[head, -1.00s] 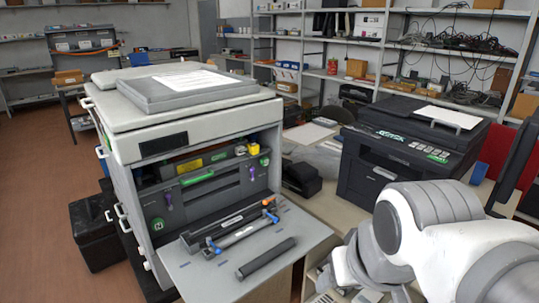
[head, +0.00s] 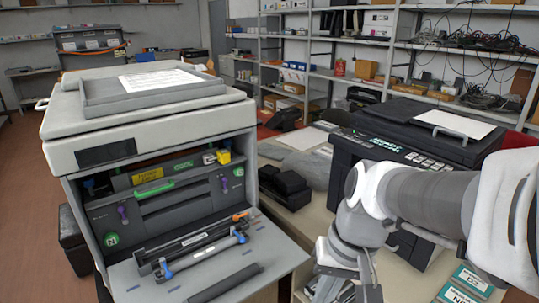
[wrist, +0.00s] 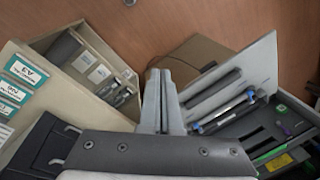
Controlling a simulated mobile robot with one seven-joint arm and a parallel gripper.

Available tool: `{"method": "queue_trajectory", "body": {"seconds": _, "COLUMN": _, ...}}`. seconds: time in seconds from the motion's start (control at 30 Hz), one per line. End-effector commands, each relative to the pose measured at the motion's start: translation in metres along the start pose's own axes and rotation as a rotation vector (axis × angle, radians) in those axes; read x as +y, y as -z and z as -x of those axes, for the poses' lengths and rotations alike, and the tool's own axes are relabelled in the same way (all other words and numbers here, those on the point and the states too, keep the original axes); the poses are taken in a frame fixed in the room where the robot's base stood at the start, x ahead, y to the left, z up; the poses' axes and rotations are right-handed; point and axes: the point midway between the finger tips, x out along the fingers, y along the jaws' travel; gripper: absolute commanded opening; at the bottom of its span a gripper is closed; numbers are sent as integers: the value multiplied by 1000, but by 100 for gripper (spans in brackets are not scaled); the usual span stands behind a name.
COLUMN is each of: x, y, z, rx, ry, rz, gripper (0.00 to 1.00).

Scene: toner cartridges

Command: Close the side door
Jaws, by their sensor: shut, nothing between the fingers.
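The side door (head: 288,257) of the large copier (head: 150,120) is a grey panel folded down flat, so the copier's inside shows. A dark roller (head: 240,284) and a long cartridge unit with blue ends (head: 205,250) lie on or just above it. The wrist view also shows the door (wrist: 262,62), tilted in the picture at the right. My gripper (wrist: 158,82) is shut and empty, beside the door and apart from it in the wrist view. In the head view my arm reaches down to the right of the door; the fingertips are not clear there.
A black printer (head: 430,130) stands on the table to the right. A black device (head: 284,187) sits between the two machines. Labelled boxes (head: 468,285) are at the lower right; an open box (wrist: 95,65) is left of my gripper. Brown floor is free at the left.

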Motion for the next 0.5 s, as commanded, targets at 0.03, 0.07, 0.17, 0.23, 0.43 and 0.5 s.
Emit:
{"method": "queue_trajectory", "body": {"seconds": 0.03, "x": 3, "y": 2, "z": -20, "rx": -63, "ry": 26, "rz": -35, "gripper": 0}}
{"method": "queue_trajectory", "body": {"seconds": 0.07, "x": 3, "y": 3, "z": -28, "rx": -95, "ry": 43, "rz": -52, "gripper": 0}}
{"method": "queue_trajectory", "body": {"seconds": 0.17, "x": 2, "y": 5, "z": -52, "rx": -197, "ry": 105, "rz": -112, "gripper": 0}}
{"method": "queue_trajectory", "body": {"seconds": 0.23, "x": 1, "y": 7, "z": -68, "rx": -266, "ry": 155, "rz": -152, "gripper": 0}}
{"method": "queue_trajectory", "body": {"seconds": 0.43, "x": -3, "y": 14, "z": -111, "rx": -451, "ry": 318, "rz": -272, "gripper": 0}}
{"method": "queue_trajectory", "body": {"seconds": 0.5, "x": -5, "y": 17, "z": -124, "rx": -509, "ry": 384, "rz": -314, "gripper": 0}}
